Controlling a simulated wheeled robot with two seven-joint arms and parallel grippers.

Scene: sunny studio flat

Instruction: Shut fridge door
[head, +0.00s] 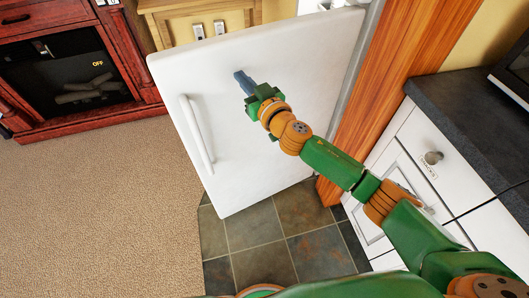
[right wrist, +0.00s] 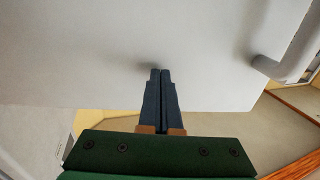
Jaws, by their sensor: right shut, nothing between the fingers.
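The white fridge door (head: 255,150) stands open in the head view, swung out from the wooden side panel at the right. Its long white handle (head: 197,135) is near the free edge at the left. My right gripper (head: 241,80) is shut and empty in front of the upper middle of the door. In the right wrist view, the shut fingers (right wrist: 160,75) point at the door's white face (right wrist: 110,50), with a small shadow at their tips. They are very close to it; I cannot tell whether they touch. The handle (right wrist: 288,55) shows at the right there. My left gripper is not in view.
A red-brown fireplace cabinet (head: 75,65) stands at the far left. White drawers under a dark counter (head: 470,130) are at the right, beside the wooden panel (head: 405,70). Carpet (head: 100,215) at the left and slate tiles (head: 280,240) below the door are clear.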

